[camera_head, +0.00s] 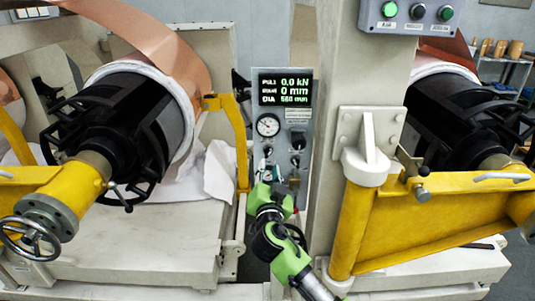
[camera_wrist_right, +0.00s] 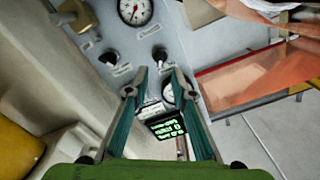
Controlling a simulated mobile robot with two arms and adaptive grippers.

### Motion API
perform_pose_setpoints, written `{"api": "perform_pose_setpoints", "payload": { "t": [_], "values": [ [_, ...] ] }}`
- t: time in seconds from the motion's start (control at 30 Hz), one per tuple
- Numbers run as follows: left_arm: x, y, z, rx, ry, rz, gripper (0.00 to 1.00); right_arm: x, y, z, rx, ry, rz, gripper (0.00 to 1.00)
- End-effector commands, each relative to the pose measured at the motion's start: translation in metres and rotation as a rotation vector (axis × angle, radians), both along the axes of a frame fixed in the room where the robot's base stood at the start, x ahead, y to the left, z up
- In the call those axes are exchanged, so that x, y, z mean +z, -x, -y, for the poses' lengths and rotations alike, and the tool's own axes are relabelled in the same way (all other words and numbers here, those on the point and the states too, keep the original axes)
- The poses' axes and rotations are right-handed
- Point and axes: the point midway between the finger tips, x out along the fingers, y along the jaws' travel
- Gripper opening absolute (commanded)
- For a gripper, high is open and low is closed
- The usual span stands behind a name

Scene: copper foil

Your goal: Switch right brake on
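The grey control panel (camera_head: 283,105) stands at the centre of the head view. It carries black switches; one switch (camera_head: 297,138) is at the upper right, another (camera_head: 294,178) lower. Their labels are too small to read, so I cannot tell which is the right brake. My right gripper (camera_head: 271,188) is in front of the panel's lower part and hides some of it. In the right wrist view, the panel appears upside down, with two black switches (camera_wrist_right: 109,57) (camera_wrist_right: 158,53) beyond the fingertips. The right gripper (camera_wrist_right: 157,78) is open and empty. My left gripper is not in view.
The panel has a lit display (camera_head: 284,89) and a round gauge (camera_head: 268,125). Copper rolls (camera_head: 145,35) on black mandrels flank it. A yellow bracket (camera_head: 400,225) and a pale column (camera_head: 355,75) stand close on the right. A button box (camera_head: 415,13) is above.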

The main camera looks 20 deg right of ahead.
Motion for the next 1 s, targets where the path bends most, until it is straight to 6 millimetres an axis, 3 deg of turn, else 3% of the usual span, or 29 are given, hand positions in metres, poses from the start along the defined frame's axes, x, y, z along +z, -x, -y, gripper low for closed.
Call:
{"api": "perform_pose_setpoints", "payload": {
  "t": [0.2,0.4,0.87,0.9,1.0],
  "values": [
    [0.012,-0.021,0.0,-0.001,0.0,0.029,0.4,0.002,-0.038,0.011,-0.001,0.004,0.0,0.23],
    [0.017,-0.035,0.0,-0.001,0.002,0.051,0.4,0.0,-0.06,0.017,0.0,0.002,-0.001,0.23],
    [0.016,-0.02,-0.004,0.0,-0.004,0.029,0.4,-0.001,-0.07,0.02,0.001,0.0,-0.002,0.23],
    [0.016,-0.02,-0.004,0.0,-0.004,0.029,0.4,-0.001,-0.07,0.02,0.001,0.0,-0.002,0.2],
    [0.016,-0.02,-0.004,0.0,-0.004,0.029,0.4,-0.001,-0.069,0.02,0.001,0.0,-0.002,0.0]
  ]
}}
